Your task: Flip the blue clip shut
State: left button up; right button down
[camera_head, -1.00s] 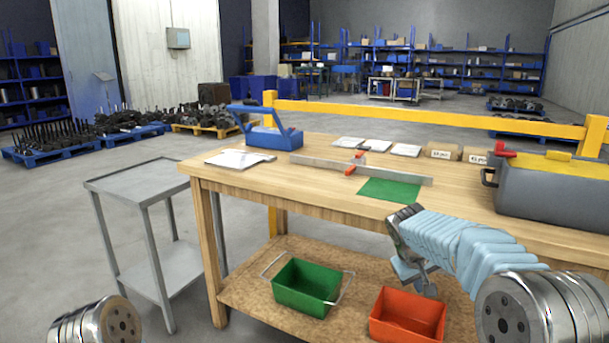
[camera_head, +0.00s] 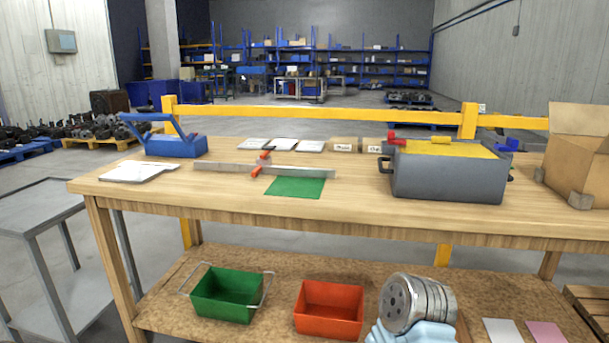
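The blue clip (camera_head: 507,145) shows at the right end of a grey box (camera_head: 448,182) with a yellow top, on the wooden table. It is small and partly behind the box's edge; whether it stands open or shut is hard to tell. A red clip (camera_head: 396,138) sits at the box's left end. Neither gripper's fingers are in view.
A cardboard box (camera_head: 578,160) stands right of the grey box. Green (camera_head: 228,297) and red bins (camera_head: 328,310) sit on the lower shelf.

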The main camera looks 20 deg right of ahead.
aim_at(511, 143)
jog(key=z, duration=1.4)
jog(key=i+l+u, duration=0.55)
jog(key=l+u, duration=0.4)
jog(key=l, duration=1.05)
jog(key=i+l, duration=0.1)
jog(key=l, duration=0.25)
jog(key=i+l, duration=0.1)
jog(key=l, duration=0.3)
jog(key=i+l, duration=0.1)
jog(key=l, duration=0.25)
